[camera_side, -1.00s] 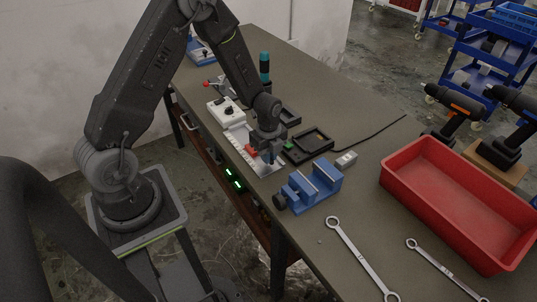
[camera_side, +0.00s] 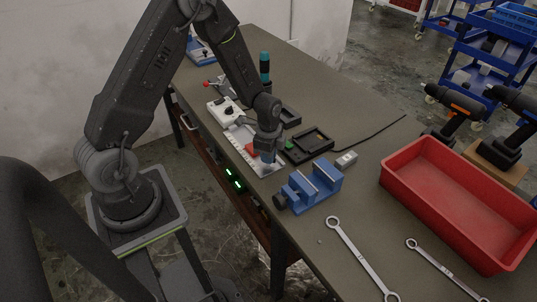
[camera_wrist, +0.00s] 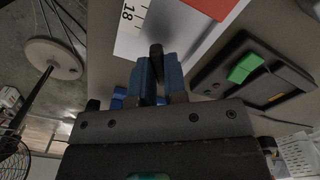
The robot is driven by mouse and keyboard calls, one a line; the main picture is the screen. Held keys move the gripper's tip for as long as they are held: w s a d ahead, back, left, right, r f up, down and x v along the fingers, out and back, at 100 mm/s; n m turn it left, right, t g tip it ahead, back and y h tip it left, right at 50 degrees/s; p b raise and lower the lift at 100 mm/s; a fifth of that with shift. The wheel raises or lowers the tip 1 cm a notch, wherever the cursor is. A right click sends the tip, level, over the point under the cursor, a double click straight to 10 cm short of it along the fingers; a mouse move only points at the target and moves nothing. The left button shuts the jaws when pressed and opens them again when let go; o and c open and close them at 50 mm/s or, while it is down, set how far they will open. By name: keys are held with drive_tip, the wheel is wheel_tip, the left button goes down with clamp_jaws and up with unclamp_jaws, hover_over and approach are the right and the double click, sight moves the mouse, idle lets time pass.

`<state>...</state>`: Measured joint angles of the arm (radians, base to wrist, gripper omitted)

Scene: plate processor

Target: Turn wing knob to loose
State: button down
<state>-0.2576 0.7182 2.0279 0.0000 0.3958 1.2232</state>
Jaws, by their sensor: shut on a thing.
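In the wrist view my gripper (camera_wrist: 160,84) has its two blue fingers closed around a small dark knob (camera_wrist: 156,52), taken to be the wing knob. The knob's top end shows beyond the fingertips; its wings and the rest of it are hidden between the fingers. In the side view my gripper (camera_side: 268,158) is down at the near end of the white scaled fixture (camera_side: 240,133), and the knob is hidden there. A red block (camera_side: 251,150) lies on the fixture just left of the fingers; its edge also shows in the wrist view (camera_wrist: 215,7).
A dark box with a green button (camera_wrist: 243,68) stands close to the right of the fingers. A blue vise (camera_side: 310,187) is in front of the gripper. A white box with black knobs (camera_side: 224,110) stands behind. A red bin (camera_side: 400,195) and wrenches (camera_side: 360,255) lie at right.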

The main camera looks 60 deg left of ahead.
drive_tip(key=n, duration=0.5)
drive_tip(key=shift+n, duration=0.3)
drive_tip(key=n, duration=0.5)
idle(0.4)
drive_tip(key=c, duration=1.2)
unclamp_jaws()
drive_tip(key=shift+o, duration=0.2)
drive_tip(key=shift+r, duration=0.1)
wheel_tip(320, 180, up, 14)
